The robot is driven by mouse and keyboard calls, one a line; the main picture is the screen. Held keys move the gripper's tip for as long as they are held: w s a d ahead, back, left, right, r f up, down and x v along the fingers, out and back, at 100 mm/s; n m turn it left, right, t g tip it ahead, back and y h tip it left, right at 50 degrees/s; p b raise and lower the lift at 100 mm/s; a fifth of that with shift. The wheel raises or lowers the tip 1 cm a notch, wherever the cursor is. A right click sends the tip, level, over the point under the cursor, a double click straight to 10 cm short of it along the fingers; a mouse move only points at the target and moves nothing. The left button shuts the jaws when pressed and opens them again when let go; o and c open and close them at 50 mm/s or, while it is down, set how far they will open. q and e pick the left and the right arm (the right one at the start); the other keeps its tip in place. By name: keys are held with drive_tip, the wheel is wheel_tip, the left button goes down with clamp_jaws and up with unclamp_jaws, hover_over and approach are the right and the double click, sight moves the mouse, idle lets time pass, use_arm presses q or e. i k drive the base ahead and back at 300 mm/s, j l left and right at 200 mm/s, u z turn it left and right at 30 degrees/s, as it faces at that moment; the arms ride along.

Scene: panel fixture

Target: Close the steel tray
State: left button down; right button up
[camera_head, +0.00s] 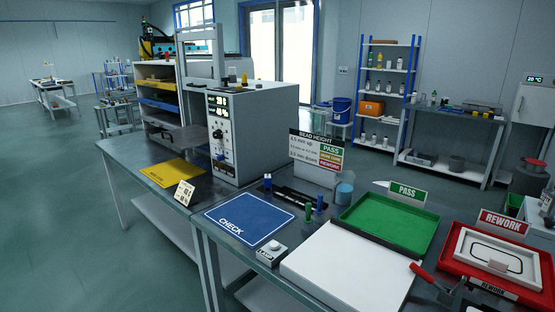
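A grey steel tray (184,137) sticks out at the bottom of the rack (153,113), left of the boxy machine. It looks pulled out, and its flat top appears bare. Above it in the rack are a blue tray (160,106) and a yellow tray (156,84), which look pushed in. The back of the steel tray is hidden inside the rack. Neither of my grippers is in view.
The machine (253,134) with a display stands right of the rack. A yellow mat (171,173) lies in front. On the nearer table are a blue CHECK mat (248,219), white panel (345,268), green PASS tray (390,225) and red REWORK tray (452,262). Open floor lies left.

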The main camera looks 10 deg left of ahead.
sight(179, 140)
drive_tip(key=i+j+z, duration=0.15)
drive_tip(key=i+j, duration=0.15)
drive_tip(key=j, duration=0.45)
drive_tip(key=i+j+z, duration=0.15)
drive_tip(key=j, duration=0.6)
drive_tip(key=i+j+z, duration=0.1)
drive_tip(key=i+j, duration=0.2)
drive_tip(key=j, duration=0.5)
drive_tip(key=i+j+z, duration=0.15)
drive_tip(key=j, duration=0.65)
drive_tip(key=i+j+z, duration=0.15)
drive_tip(key=j, duration=0.65)
drive_tip(key=i+j+z, duration=0.15)
drive_tip(key=j, duration=0.7)
drive_tip(key=j+z, duration=0.1)
drive_tip(key=j, duration=0.75)
drive_tip(key=i, duration=0.05)
